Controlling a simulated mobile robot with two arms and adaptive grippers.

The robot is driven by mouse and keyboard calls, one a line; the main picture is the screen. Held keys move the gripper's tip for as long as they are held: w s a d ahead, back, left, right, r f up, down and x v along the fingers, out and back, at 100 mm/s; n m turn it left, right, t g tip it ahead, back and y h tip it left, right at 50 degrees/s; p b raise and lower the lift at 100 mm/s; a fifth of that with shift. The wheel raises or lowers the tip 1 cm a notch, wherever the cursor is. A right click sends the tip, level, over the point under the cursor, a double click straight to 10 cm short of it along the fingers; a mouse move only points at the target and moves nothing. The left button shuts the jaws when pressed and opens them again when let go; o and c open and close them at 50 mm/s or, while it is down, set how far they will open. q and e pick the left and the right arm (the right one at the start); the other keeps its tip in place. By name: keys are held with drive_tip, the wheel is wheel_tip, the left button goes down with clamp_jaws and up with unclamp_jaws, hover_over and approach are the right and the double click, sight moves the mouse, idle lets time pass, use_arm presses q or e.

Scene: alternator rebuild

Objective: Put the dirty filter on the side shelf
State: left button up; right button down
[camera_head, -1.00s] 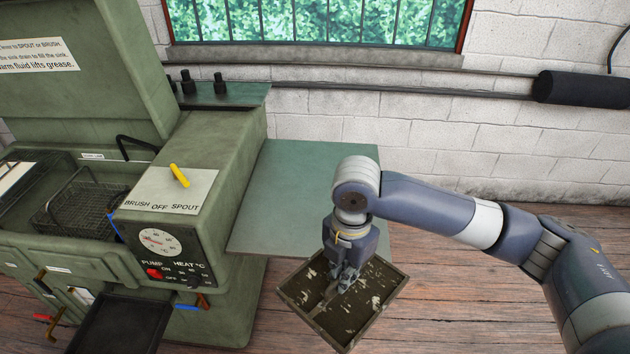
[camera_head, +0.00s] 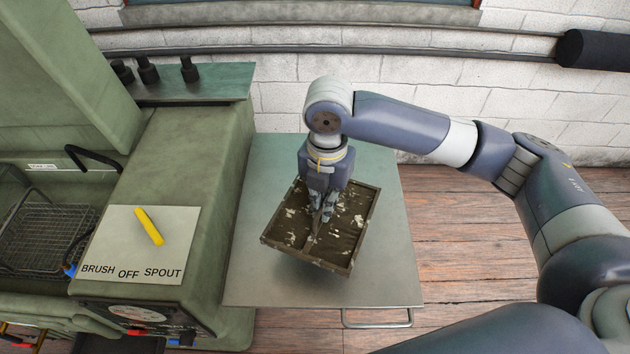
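The dirty filter (camera_head: 335,242) is a dark square framed tray with pale flecks of grime. My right gripper (camera_head: 318,212) points down at its middle and appears shut on its central rib; the fingertips are partly hidden. The filter is over the side shelf (camera_head: 386,277), a flat grey-green plate at the right side of the green parts washer. It is slightly tilted, with a shadow beneath its front edge, so it seems a little above the shelf. My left gripper is not in view.
The parts washer (camera_head: 190,150) stands at the left, with a yellow selector knob (camera_head: 149,226) and a wire basket (camera_head: 45,238) in its sink. A metal handle (camera_head: 377,322) juts from the shelf's front. Shelf surface around the filter is bare.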

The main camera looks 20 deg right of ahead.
drive_tip(key=shift+f, duration=0.2)
drive_tip(key=f, duration=0.2)
drive_tip(key=s+f+p, duration=0.1)
drive_tip(key=f, duration=0.2)
drive_tip(key=shift+f, duration=0.25)
wheel_tip(320, 180, down, 4)
drive_tip(key=shift+w+r+p, duration=0.1)
drive_tip(key=shift+r+p, duration=0.1)
drive_tip(key=shift+p, duration=0.15)
drive_tip(key=c, duration=1.9)
unclamp_jaws()
drive_tip(key=shift+o, duration=0.5)
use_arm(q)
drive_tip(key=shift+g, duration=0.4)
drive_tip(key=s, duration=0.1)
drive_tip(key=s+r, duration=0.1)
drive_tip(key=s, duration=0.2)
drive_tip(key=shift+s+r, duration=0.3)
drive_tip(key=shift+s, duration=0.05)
